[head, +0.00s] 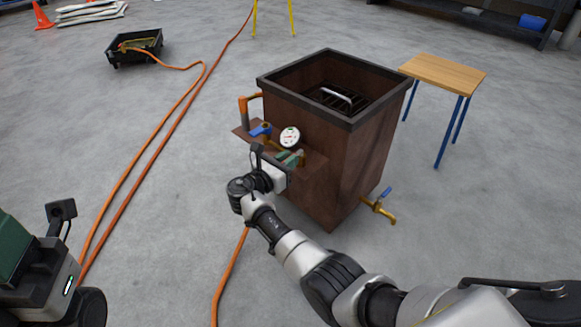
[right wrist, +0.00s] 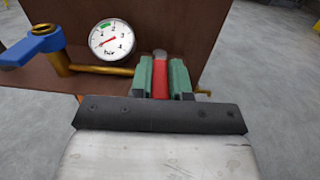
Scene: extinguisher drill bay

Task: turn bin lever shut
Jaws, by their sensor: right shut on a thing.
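The bin (head: 345,165) is a rusty brown open box with a dark rim, standing on the floor in the middle of the head view. Piping with a round gauge (head: 290,138) is on its near left side. My right gripper (head: 292,158) is at this piping, its green fingers closed around a red lever (right wrist: 160,80) with a grey tip. In the head view the gripper hides most of that lever. A blue-handled valve (right wrist: 35,45) is left of the gauge. My left gripper (head: 15,245) is partly in view at the left edge, and its opening does not show.
A brass tap with a blue handle (head: 380,204) sticks out low on the bin's right. A small wooden table (head: 443,74) stands behind to the right. Orange hoses (head: 160,140) run over the floor at left, towards a black crate (head: 113,55).

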